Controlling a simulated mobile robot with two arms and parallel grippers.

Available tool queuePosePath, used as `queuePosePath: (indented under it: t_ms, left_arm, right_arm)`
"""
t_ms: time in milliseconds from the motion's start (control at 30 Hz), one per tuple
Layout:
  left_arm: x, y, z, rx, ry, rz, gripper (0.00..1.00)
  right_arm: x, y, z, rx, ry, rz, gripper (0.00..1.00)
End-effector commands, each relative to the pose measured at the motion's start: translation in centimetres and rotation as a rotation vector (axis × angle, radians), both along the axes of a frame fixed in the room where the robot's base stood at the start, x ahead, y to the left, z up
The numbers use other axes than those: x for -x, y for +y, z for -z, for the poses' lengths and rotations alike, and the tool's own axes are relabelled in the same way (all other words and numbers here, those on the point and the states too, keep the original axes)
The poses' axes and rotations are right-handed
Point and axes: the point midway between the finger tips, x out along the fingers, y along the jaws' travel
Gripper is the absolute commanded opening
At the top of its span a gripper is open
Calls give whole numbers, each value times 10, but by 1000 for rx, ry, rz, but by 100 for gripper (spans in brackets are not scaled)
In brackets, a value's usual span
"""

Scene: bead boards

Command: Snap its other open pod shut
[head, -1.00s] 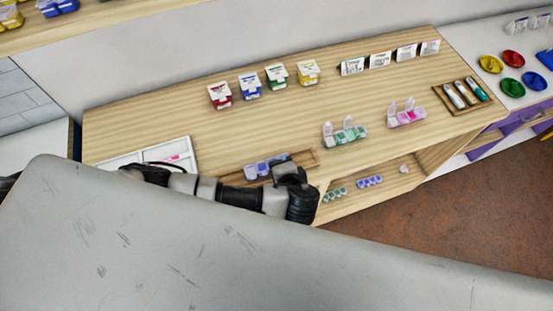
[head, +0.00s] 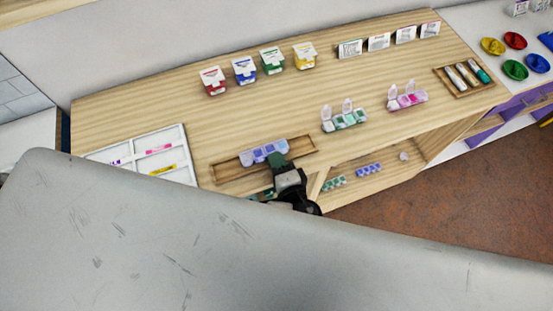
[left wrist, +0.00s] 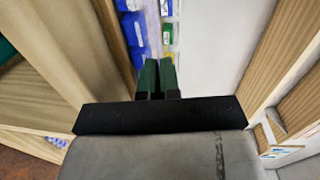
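A blue-violet pod box (head: 263,152) lies in a shallow wooden tray (head: 232,175) at the counter's front. Its lids are too small to judge in the head view. It also shows in the left wrist view (left wrist: 136,32), with blue cells on the left and paler, clear-looking parts on the right. My left gripper (head: 279,160) has its green fingertips at the box's front edge; contact cannot be told. In the left wrist view its fingers (left wrist: 158,75) are together with nothing visible between them. My right gripper is not in view.
A green pod box (head: 345,121) and a pink pod box (head: 408,99) stand to the right with raised clear lids. A white divided tray (head: 184,150) is at left. Several coloured cartons (head: 245,72) stand behind. A lower shelf holds small bead strips (head: 368,170).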

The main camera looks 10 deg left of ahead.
Motion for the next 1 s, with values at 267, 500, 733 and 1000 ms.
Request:
queuePosePath:
  t_ms: [267,500,733,1000]
  left_arm:
    - [0,0,0,0,0,0,0]
    - [0,0,0,0,0,0,29]
    - [1,-1,0,1,1,0,29]
    - [32,-23,-1,5,4,2,29]
  right_arm:
    - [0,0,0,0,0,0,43]
    - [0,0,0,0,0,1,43]
    - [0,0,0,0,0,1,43]
    - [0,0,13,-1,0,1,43]
